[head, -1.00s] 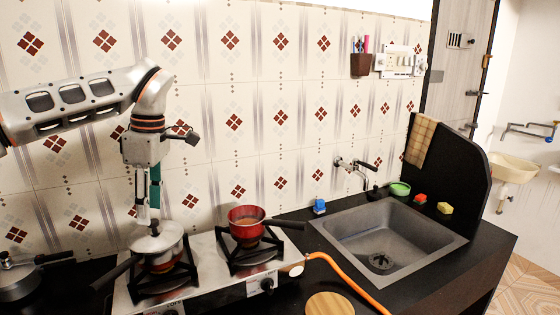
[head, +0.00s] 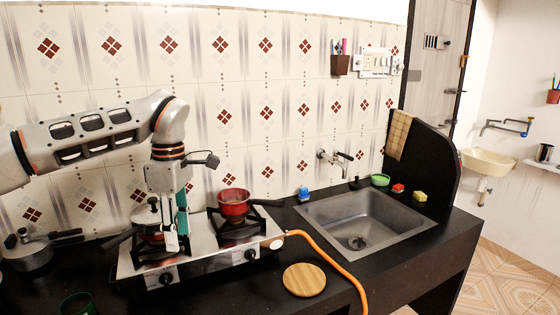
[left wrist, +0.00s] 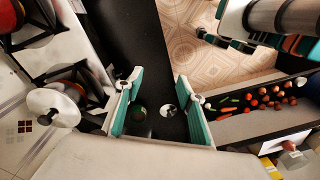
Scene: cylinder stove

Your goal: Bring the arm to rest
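My left gripper (head: 176,240) hangs downward in front of the stove (head: 200,262), apart from the pots. In the left wrist view its two teal-padded fingers (left wrist: 160,105) are spread with nothing held between them. In the head view it partly hides a lidded steel pot (head: 146,222) on the left burner; the lid (left wrist: 54,108) also shows in the left wrist view. A red pan (head: 233,204) sits on the right burner. Teal and grey parts, apparently of my other arm, show at the upper right of the left wrist view; its finger state is unclear.
A steel pot (head: 30,250) stands left of the stove, with a green container (head: 77,304) nearer. A round wooden board (head: 304,280) and orange hose (head: 345,272) lie right of the stove, before the sink (head: 365,222). Several vegetables (left wrist: 262,100) show in the wrist view.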

